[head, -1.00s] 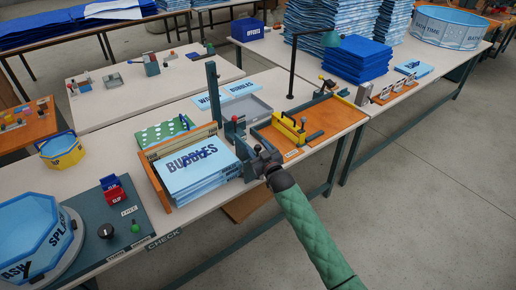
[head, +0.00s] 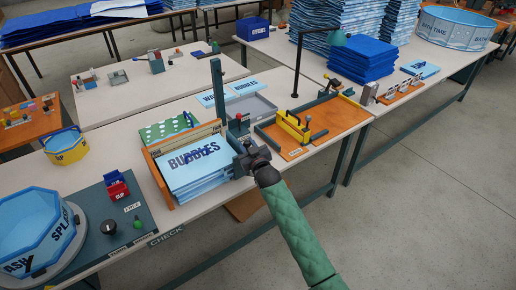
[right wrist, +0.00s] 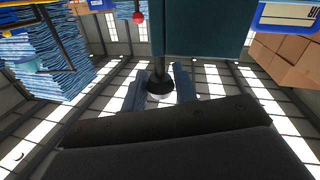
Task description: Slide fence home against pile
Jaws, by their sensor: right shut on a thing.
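The pile (head: 195,165) of light blue sheets printed BUBBLES lies in an orange-sided tray (head: 162,180) in the head view. The dark teal fence (head: 238,168) stands at the pile's right side, partly hidden by my gripper. It looks very close to the pile's edge; I cannot tell if they touch. My right gripper (head: 252,160) is at the fence's outer side. In the right wrist view, its fingers (right wrist: 160,90) are around a black knob (right wrist: 159,80) below the teal plate (right wrist: 200,28). My left gripper is not in view.
A dark upright post (head: 217,90) and a red-knobbed clamp (head: 239,121) stand behind the fence. An orange board (head: 335,118) with a yellow tool (head: 293,125) lies to the right. A control panel (head: 95,215) is at the front left. The floor at right is clear.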

